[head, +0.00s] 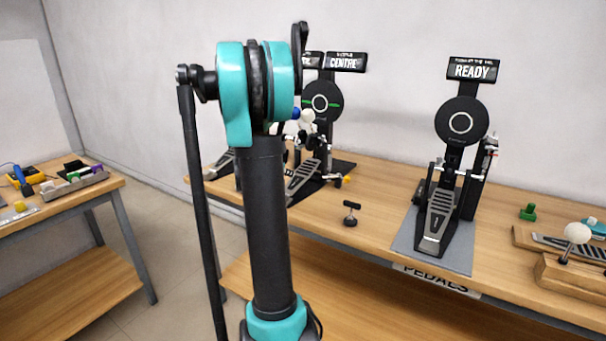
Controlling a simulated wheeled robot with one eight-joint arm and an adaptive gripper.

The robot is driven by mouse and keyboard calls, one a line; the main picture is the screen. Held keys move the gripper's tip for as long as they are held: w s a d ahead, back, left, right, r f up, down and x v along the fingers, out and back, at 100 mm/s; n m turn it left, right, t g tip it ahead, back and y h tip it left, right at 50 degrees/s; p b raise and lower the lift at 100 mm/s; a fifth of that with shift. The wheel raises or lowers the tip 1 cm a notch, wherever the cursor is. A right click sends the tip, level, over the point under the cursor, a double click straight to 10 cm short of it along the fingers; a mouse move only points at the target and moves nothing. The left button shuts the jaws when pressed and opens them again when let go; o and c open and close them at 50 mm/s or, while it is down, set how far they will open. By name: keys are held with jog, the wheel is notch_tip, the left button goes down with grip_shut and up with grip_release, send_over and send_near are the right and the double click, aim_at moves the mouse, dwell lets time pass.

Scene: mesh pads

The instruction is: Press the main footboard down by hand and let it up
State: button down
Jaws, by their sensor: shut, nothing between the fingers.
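A pedal with a grey ribbed footboard (440,212) stands on a grey mat (403,240) at the right of the bench, in front of a round black pad (462,122) under a "READY" sign (472,69). Farther left, another grey footboard (303,178) slopes in front of a round pad (321,101) with green lights, under a "CENTRE" sign (343,62). A further footboard (222,162) shows partly left of my arm. White and blue balls show by these pedals, partly hidden. Which footboard is the main one I cannot tell. My gripper is not visible; my arm's links fill the middle left.
The wooden bench (375,190) holds a small black T-shaped part (351,212), a green knob (528,211) and a wooden block (570,275) with a white ball (577,233). A side table (75,207) with tools stands left, with floor between.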

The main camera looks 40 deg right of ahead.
jog(key=shift+s+a, duration=0.15)
jog(key=shift+a, duration=0.2)
notch_tip(320, 180, up, 4)
dwell(0.4)
dwell(0.4)
jog(key=s+a+f+n+y, duration=0.3)
jog(key=s+a+f, duration=0.3)
jog(key=a, duration=0.6)
jog(key=s+a+f+n+y, duration=0.4)
jog(key=s+a+f+n, duration=0.2)
jog(key=s+a, duration=0.5)
jog(key=s+a+f+n+y, duration=0.3)
jog(key=s+a+f, duration=0.3)
jog(key=a, duration=0.7)
jog(key=s+n, duration=0.1)
jog(key=s, duration=0.1)
jog(key=shift+s+a, duration=0.35)
jog(key=shift+a, duration=0.05)
